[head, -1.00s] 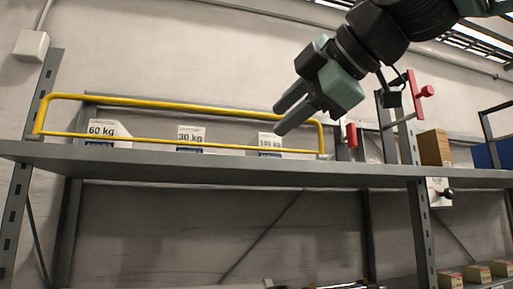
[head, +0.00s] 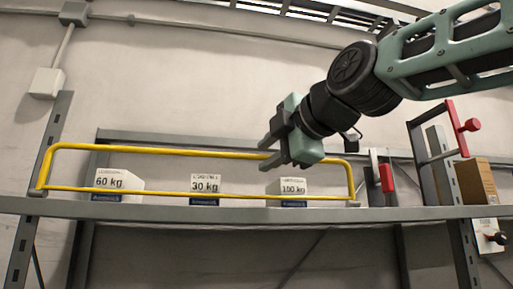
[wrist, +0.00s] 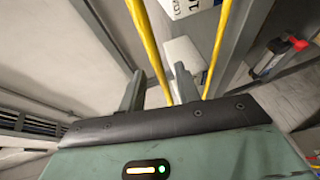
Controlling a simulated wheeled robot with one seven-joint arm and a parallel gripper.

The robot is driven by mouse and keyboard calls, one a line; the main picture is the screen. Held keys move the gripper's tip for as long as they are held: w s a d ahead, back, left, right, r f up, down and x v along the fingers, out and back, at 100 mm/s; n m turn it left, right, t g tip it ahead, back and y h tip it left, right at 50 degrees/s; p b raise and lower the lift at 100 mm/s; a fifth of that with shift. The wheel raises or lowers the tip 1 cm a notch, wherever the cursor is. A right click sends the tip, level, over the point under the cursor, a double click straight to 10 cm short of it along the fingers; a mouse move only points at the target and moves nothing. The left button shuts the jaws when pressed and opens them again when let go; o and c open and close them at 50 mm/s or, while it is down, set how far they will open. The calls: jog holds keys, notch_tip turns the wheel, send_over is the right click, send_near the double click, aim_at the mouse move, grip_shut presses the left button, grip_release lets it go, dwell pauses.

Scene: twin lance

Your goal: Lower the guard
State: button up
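The guard (head: 150,151) is a yellow tubular frame standing upright along the front edge of the shelf. Its top bar is raised and its lower bar runs just above the shelf edge. My gripper (head: 265,157) is at the right part of the top bar, with its two fingers apart. In the wrist view, a yellow guard bar (wrist: 149,50) passes between the lines of the two fingers (wrist: 158,82); I cannot tell whether they touch it. A second yellow bar (wrist: 219,45) shows to the right.
The grey shelf (head: 130,211) carries several white boxes behind the guard, including one marked 60 kg (head: 120,182) and one marked 30 kg (head: 205,186). A red handle (head: 386,178) and a cardboard box (head: 474,181) stand to the right. The wall side above the guard is clear.

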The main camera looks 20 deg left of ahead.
aim_at(263, 158)
jog(key=shift+p+x, duration=0.85)
jog(key=shift+x, duration=1.4)
grip_shut()
jog(key=shift+f, duration=0.1)
jog(key=shift+s+f+b, duration=0.1)
jog(key=shift+b, duration=0.45)
